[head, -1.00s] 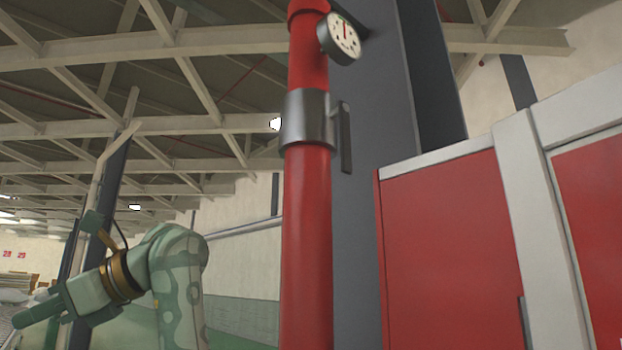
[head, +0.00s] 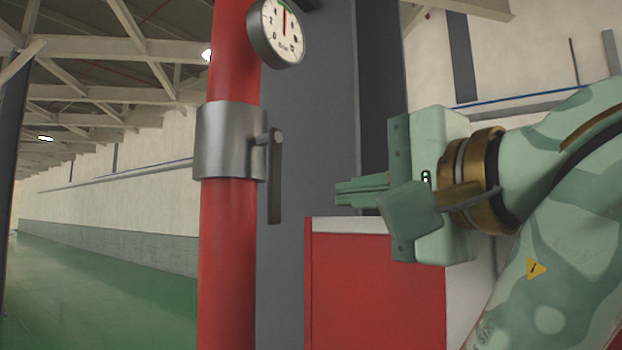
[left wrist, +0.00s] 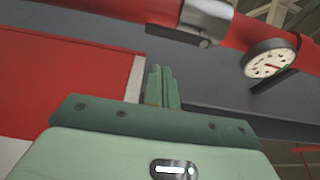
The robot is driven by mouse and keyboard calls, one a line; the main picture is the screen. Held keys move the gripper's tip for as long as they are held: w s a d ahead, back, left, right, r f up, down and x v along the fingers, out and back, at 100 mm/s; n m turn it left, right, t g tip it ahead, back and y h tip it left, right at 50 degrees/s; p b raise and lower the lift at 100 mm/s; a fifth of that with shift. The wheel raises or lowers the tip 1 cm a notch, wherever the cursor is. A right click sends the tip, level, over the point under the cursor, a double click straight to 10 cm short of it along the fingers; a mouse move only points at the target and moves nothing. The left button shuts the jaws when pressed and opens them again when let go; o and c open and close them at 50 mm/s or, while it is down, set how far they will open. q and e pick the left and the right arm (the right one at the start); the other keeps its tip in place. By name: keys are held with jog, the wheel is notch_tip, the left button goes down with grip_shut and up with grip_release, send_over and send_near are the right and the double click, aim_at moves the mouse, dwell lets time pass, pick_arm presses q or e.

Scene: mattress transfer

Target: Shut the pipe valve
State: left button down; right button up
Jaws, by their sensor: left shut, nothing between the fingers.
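The red pipe (head: 229,265) stands upright left of centre in the head view. A grey metal valve collar (head: 226,140) wraps around it. The valve's dark lever (head: 275,185) hangs straight down, alongside the pipe. My left gripper (head: 340,192) is to the right of the lever, pointing left, with its fingers shut, empty and apart from the lever. In the left wrist view, the shut fingers (left wrist: 162,90) point up toward the pipe, with the collar (left wrist: 206,18) and lever (left wrist: 178,35) beyond them. My right gripper is not in view.
A round gauge (head: 283,32) sits on the pipe above the valve. A grey column (head: 310,110) stands behind. A red cabinet (head: 375,285) with a pale top edge lies below my gripper. Open green floor (head: 110,285) stretches away at left.

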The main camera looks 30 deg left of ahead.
aim_at(275, 176)
pick_arm(q)
jog(key=shift+a, duration=0.15)
jog(key=p+x, duration=0.3)
jog(key=x, duration=0.6)
jog(key=shift+a, duration=0.4)
jog(key=shift+w, duration=0.15)
